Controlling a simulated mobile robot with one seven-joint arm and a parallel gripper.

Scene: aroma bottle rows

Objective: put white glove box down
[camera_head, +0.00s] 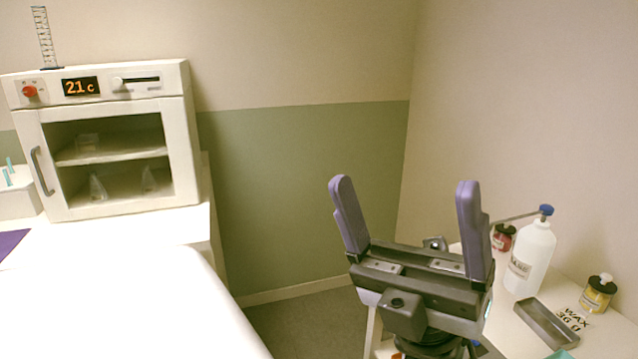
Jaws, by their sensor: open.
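My gripper (405,187) is raised at the right of the middle, its two purple fingers pointing up and spread wide. It is open, with nothing between the fingers. No box that I can clearly identify as the white glove box shows. A white box-like container (14,203) with teal items in it stands at the left edge, partly cut off, far from my gripper; I cannot tell if it is the glove box.
A white oven-like cabinet (187,150) reading 21 c stands on the left white table (150,228). The right table (522,338) holds a white bottle (532,258), a grey tray (545,323), a yellow bottle (597,297) and a red bottle (502,238). Floor (300,325) shows between the tables.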

